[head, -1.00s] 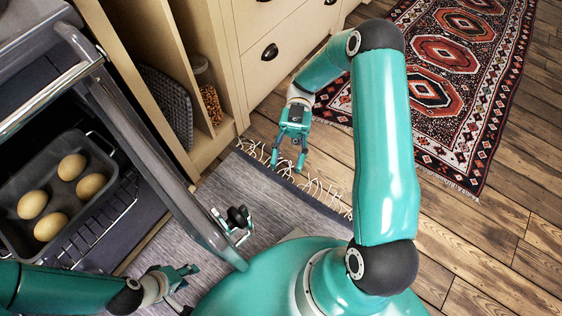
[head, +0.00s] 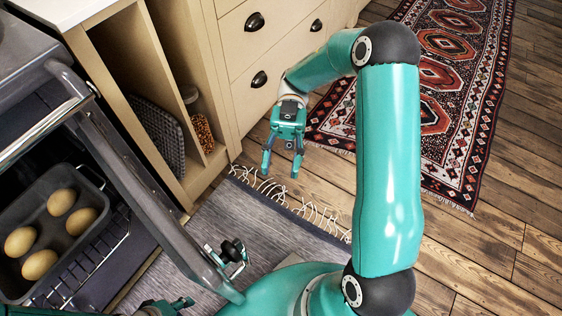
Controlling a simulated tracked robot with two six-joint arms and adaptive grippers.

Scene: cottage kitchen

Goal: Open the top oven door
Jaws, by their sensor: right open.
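The oven (head: 25,50) stands at the left with its dark grey door (head: 150,200) swung out, seen nearly edge-on. A bracket with a black knob (head: 230,252) is near the door's lower end. Inside the oven a dark tray (head: 85,185) holds several pale brown, rounded items (head: 60,202). My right gripper (head: 282,165) is open and empty, pointing down above the floor by the drawers, apart from the door. My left gripper (head: 175,305) is at the bottom edge, mostly cut off, below the door; its fingers cannot be made out.
A cream cabinet (head: 180,180) with open shelves, holding a woven basket (head: 160,135) and a jar (head: 201,132), adjoins the oven. Drawers (head: 285,50) stand beyond. A grey mat (head: 270,225) lies in front, a patterned rug (head: 440,120) at upper right. Wooden floor is clear at right.

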